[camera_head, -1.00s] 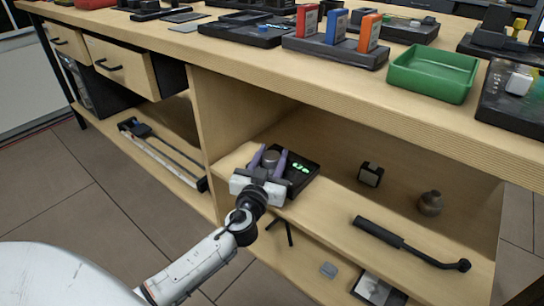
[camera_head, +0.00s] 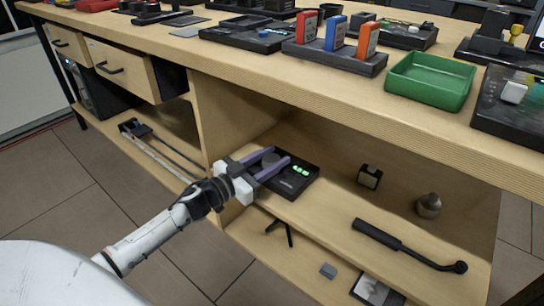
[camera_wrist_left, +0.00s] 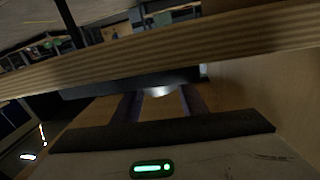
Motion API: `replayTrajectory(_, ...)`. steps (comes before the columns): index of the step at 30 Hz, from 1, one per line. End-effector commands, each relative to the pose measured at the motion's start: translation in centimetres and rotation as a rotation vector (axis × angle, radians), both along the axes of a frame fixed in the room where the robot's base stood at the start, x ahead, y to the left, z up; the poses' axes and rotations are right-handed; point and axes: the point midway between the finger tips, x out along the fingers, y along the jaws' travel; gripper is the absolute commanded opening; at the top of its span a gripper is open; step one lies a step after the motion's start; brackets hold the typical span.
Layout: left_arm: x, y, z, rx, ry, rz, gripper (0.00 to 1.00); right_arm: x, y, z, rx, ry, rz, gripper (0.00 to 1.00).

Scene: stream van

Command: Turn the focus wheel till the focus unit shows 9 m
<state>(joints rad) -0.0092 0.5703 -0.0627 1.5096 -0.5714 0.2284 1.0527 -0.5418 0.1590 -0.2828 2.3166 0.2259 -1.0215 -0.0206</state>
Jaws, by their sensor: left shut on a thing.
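The focus unit (camera_head: 296,182) is a flat black box on the upper shelf under the bench, with a lit green display (camera_head: 301,170). Its digits are too small to read. The round grey focus wheel (camera_head: 270,160) is on its left part. My left gripper (camera_head: 279,156) is shut on the wheel, one purple finger on each side, pointing to the upper right. In the left wrist view the two dark fingers (camera_wrist_left: 160,103) reach forward with a pale, blurred thing between them. My right gripper is in neither view.
The wooden bench top (camera_head: 240,77) overhangs the shelf. Right of the unit stand a small black block (camera_head: 369,176) and a grey knobbed weight (camera_head: 429,205). A black handle with a bent rod (camera_head: 408,245) lies near the shelf's front.

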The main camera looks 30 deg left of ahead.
Motion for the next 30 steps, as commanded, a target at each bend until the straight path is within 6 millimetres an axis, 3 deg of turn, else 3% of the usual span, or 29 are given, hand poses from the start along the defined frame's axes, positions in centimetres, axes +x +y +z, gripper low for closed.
replayTrajectory(13, 0.0, 0.0, -0.2, 0.005, 0.002, -0.012, 0.16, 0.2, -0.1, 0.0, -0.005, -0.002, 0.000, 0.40)
replayTrajectory(14, 0.0, 0.0, -0.2, 0.005, 0.002, -0.012, 0.42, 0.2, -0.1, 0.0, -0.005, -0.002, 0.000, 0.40)
replayTrajectory(17, 0.0, 0.0, -0.1, 0.004, 0.002, -0.011, 0.57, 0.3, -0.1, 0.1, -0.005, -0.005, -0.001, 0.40)
replayTrajectory(26, -0.1, 0.0, -0.1, 0.001, 0.002, -0.011, 0.57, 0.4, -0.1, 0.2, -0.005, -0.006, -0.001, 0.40)
replayTrajectory(30, -1.3, 0.3, -0.1, 0.001, 0.005, -0.011, 0.57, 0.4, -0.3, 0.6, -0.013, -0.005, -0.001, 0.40)
